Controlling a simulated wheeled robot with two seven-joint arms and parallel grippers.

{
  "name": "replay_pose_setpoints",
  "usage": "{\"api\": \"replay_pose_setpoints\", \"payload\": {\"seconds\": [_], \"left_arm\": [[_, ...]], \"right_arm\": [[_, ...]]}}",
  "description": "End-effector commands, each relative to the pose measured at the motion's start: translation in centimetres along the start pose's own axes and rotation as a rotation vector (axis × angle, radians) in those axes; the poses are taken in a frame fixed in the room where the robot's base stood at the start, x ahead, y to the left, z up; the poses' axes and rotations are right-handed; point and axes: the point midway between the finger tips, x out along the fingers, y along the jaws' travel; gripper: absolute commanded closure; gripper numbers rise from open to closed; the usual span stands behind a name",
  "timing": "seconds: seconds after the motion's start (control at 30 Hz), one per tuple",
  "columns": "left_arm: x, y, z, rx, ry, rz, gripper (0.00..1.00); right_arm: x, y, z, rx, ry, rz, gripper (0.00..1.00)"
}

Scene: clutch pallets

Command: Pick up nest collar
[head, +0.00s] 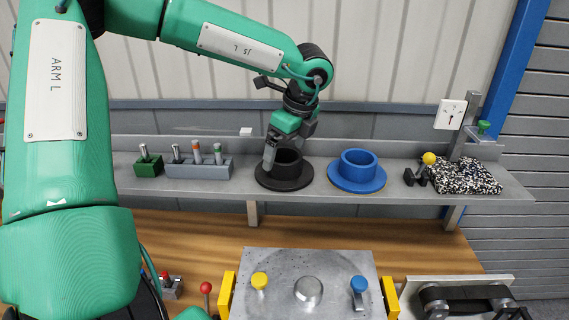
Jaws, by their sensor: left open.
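A black flanged collar (285,182) sits on the grey shelf, its round wall rising from a wide flat flange. A blue flanged collar (358,184) of similar shape sits to its right. The frame does not show which of the two is the nest collar. My left gripper (269,163) reaches down from above at the left side of the black collar's wall. It is open, with its fingertips at or very near the rim; I cannot tell whether they touch. The gripper hides part of that rim. My right gripper is not in view.
The shelf (222,193) also holds a green block (149,168) and a grey rack (198,171) with upright pins at left, and a speckled cloth (466,178) at right. Below, a metal plate (330,268) with knobs lies on the wooden bench (350,230). A belt unit (465,298) stands at lower right.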

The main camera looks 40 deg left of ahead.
Motion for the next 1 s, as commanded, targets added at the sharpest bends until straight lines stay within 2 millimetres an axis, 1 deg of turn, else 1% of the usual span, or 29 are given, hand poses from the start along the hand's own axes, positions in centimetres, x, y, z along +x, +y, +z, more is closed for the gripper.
{"api": "replay_pose_setpoints", "payload": {"seconds": [0.03, 0.23, 0.33, 0.53, 0.6, 0.67, 0.7, 0.77, 0.8, 0.83, 1.0], "left_arm": [[0.2, 0.0, 0.0, 0.002, 0.001, 0.003, 0.00], [2.5, -0.1, -0.1, 0.000, 0.001, 0.001, 0.00], [2.9, -0.1, -0.2, -0.001, 0.001, 0.000, 0.00], [3.0, -0.1, -0.2, -0.001, 0.001, -0.001, 0.00], [3.0, -0.1, -0.2, -0.001, 0.001, -0.001, 0.14], [3.0, -0.1, -0.2, -0.001, 0.001, -0.001, 0.26], [3.0, -0.1, -0.2, -0.001, 0.001, -0.001, 0.34], [3.0, -0.1, -0.2, -0.001, 0.001, -0.001, 0.45], [3.0, -0.1, -0.2, -0.001, 0.000, -0.001, 0.53], [3.0, -0.1, -0.2, -0.001, 0.000, -0.002, 0.56], [2.9, -0.1, -0.2, -0.001, 0.000, -0.002, 0.56]], "right_arm": [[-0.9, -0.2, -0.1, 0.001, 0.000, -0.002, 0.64], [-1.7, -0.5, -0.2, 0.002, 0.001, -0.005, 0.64], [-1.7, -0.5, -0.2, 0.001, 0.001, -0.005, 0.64], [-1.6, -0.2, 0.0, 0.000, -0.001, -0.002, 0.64], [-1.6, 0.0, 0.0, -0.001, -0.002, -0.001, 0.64], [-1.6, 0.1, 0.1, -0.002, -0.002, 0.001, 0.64], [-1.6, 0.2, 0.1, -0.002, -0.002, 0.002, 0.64], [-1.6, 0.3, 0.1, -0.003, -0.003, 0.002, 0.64], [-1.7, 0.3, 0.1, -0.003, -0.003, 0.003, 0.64], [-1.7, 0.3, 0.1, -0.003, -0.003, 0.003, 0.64], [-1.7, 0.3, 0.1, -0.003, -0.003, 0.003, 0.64]]}}
